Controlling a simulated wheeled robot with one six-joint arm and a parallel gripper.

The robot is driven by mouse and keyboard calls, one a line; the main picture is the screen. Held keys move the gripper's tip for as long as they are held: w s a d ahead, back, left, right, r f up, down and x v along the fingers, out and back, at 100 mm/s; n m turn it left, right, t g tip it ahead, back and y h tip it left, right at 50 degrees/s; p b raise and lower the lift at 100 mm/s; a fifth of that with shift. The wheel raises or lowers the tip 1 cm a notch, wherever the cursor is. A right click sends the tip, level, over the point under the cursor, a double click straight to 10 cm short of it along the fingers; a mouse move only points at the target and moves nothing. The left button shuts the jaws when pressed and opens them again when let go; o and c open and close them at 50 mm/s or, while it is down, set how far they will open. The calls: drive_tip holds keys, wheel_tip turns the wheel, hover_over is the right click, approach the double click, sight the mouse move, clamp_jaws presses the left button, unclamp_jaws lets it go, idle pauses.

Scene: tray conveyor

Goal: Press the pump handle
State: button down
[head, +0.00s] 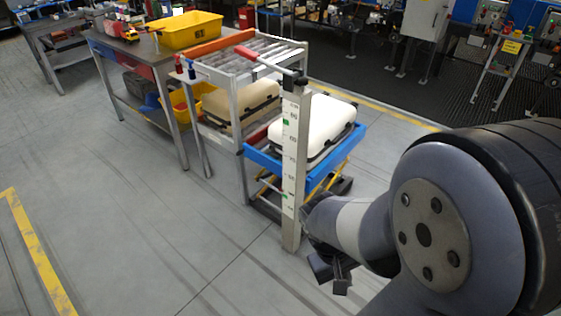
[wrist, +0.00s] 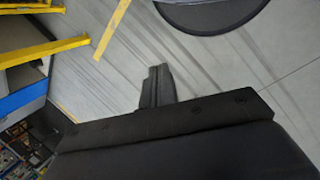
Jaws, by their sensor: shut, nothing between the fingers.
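The pump handle (head: 268,64) is a dark bar with a red grip at its left end, in the head view. It sticks out to the left from the top of an upright grey post (head: 293,165) with a marked scale. The post stands beside a blue lift table (head: 262,163) that carries a white case (head: 311,125). My gripper (head: 332,280) is low, to the right of the post's foot, well below the handle and apart from it. In the wrist view, my gripper (wrist: 157,80) is shut and empty, above bare floor. The handle does not show there.
A roller conveyor (head: 250,60) stands behind the handle, with a tan case (head: 240,100) beneath it. A workbench (head: 140,48) with a yellow bin (head: 188,31) is at the upper left. The lift's yellow legs (wrist: 40,52) show in the wrist view. Floor at the left is clear.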

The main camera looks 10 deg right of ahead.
idle(0.3)
drive_tip(key=w+a+r+m+y+p, duration=0.1)
drive_tip(key=w+r+p, duration=0.3)
drive_tip(key=r, duration=0.9)
drive_tip(key=w+a+r+m+t+y+p, duration=0.1)
drive_tip(key=w+r+p, duration=0.3)
drive_tip(key=r, duration=0.9)
drive_tip(key=w+a+r+m+t+y+p, duration=0.1)
drive_tip(key=w+a+r+m+y+p, duration=0.1)
drive_tip(key=w+r+p, duration=0.3)
drive_tip(key=w+r+y, duration=0.1)
drive_tip(key=w+r, duration=0.3)
drive_tip(key=r, duration=0.4)
drive_tip(key=shift+w, duration=0.2)
drive_tip(key=shift+r, duration=0.1)
